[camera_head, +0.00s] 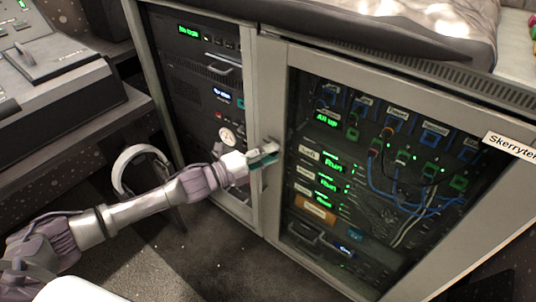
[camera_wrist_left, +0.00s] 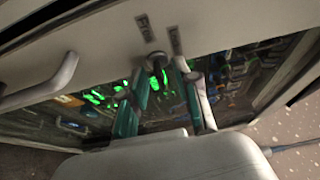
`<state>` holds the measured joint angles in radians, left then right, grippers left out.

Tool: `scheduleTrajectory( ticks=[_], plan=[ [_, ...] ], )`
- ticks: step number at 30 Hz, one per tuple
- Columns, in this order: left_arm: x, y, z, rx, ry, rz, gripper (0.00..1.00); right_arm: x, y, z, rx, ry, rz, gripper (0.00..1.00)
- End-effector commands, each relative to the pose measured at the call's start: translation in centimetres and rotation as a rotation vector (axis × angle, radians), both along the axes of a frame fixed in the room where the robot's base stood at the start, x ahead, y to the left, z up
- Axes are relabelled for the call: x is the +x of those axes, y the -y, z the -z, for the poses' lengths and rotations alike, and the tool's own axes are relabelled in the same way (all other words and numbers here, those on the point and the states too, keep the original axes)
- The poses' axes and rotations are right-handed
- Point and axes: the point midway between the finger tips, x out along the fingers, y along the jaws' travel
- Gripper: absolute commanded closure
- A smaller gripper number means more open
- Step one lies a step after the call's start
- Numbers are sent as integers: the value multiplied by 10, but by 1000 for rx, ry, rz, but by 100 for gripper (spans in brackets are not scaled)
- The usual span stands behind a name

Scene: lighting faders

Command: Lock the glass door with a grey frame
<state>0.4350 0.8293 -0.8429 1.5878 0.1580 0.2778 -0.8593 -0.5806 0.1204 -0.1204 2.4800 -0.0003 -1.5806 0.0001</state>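The glass door with a grey frame (camera_head: 276,90) is on the right of the rack cabinet in the head view and looks closed. Green-lit equipment shows behind its glass. My left gripper (camera_head: 265,156) is at the left upright of this frame. In the left wrist view, the gripper (camera_wrist_left: 166,95) has its two fingers apart, pointing at the frame. A small dark knob (camera_wrist_left: 157,62) on the frame shows between and beyond the fingertips, close to two small labels (camera_wrist_left: 143,27). I cannot tell whether the fingers touch the knob. My right gripper is not in view.
A second rack door (camera_head: 180,100) with a grey frame stands left of it. A bar handle (camera_wrist_left: 45,85) sticks out at the left in the left wrist view. Headphones (camera_head: 140,165) hang below the console desk (camera_head: 60,85). The carpet floor (camera_head: 220,250) in front is clear.

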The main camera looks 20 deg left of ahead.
Motion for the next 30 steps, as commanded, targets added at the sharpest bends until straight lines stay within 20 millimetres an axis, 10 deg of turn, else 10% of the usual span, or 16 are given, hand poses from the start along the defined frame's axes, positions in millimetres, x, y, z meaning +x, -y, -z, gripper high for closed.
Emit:
scheduleTrajectory(
  ticks=[9,30],
  plan=[
    [0,0,0,0,0,0,100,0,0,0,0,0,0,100],
    [0,0,3,-176,-65,-1,100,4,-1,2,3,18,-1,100]
  ],
)
